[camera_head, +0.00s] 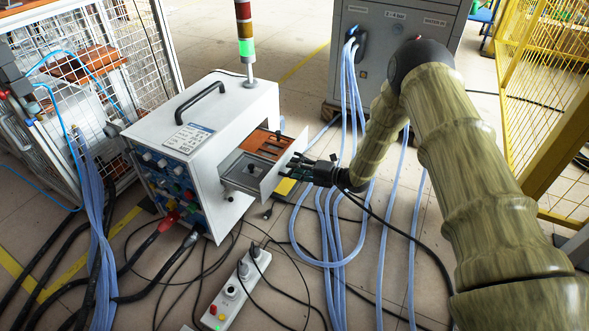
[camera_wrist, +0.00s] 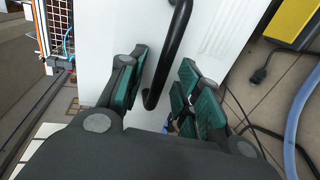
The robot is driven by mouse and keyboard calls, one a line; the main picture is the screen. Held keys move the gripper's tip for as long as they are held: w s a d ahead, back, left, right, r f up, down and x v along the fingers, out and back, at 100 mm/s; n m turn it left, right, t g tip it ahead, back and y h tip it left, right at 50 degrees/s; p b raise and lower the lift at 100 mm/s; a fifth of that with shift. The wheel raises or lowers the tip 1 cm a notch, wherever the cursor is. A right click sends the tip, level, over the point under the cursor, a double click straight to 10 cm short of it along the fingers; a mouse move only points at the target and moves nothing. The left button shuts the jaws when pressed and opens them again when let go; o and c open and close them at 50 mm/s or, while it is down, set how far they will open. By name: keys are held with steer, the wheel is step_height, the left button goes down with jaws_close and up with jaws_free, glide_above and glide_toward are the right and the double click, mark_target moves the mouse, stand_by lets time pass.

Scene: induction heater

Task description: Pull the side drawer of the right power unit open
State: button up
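The power unit (camera_head: 198,120) is a white box with a black top handle and a front panel of coloured knobs and plugs, left of centre in the head view. Its side drawer (camera_head: 287,170) stands out from the right side, showing a brown-orange part and a grey part inside. My gripper (camera_head: 300,168) is at the drawer's outer front in the head view. In the wrist view, the drawer's black bar handle (camera_wrist: 172,55) runs between the green-padded fingers of my gripper (camera_wrist: 163,95). The fingers are apart, with a gap visible; firm contact with the handle does not show.
A grey cabinet (camera_head: 395,45) with blue hoses stands behind. Hoses and black cables lie on the floor around a power strip (camera_head: 238,290). A yellow fence (camera_head: 545,85) is at the right, a mesh cage (camera_head: 80,75) at the left. A signal tower (camera_head: 245,40) rises behind the unit.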

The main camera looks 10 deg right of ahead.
steer(key=v, duration=1.1)
steer(key=s+f+m+g+h, duration=0.1)
steer(key=s+f+m+h, duration=0.3)
steer(key=s+f+m, duration=0.5)
steer(key=s+f+m+g+h, duration=0.1)
steer(key=s+f+m+h, duration=0.3)
steer(key=s+f+m, duration=0.6)
steer(key=s+d+r+m+g+h, duration=0.1)
steer(key=s+d+m+g+h, duration=0.3)
steer(key=s, duration=1.2)
steer(key=s+a+r+m+g+h, duration=0.1)
steer(key=s+r+m+g, duration=0.15)
steer(key=s+m, duration=0.85)
steer(key=s+r+n+p, duration=0.2)
steer(key=r+p, duration=1.5)
steer(key=p, duration=0.1)
steer(key=s+r+n+p, duration=0.2)
steer(key=r+p, duration=1.5)
steer(key=r, duration=0.1)
steer(key=shift+d+p, duration=0.2)
steer(key=shift+p, duration=0.2)
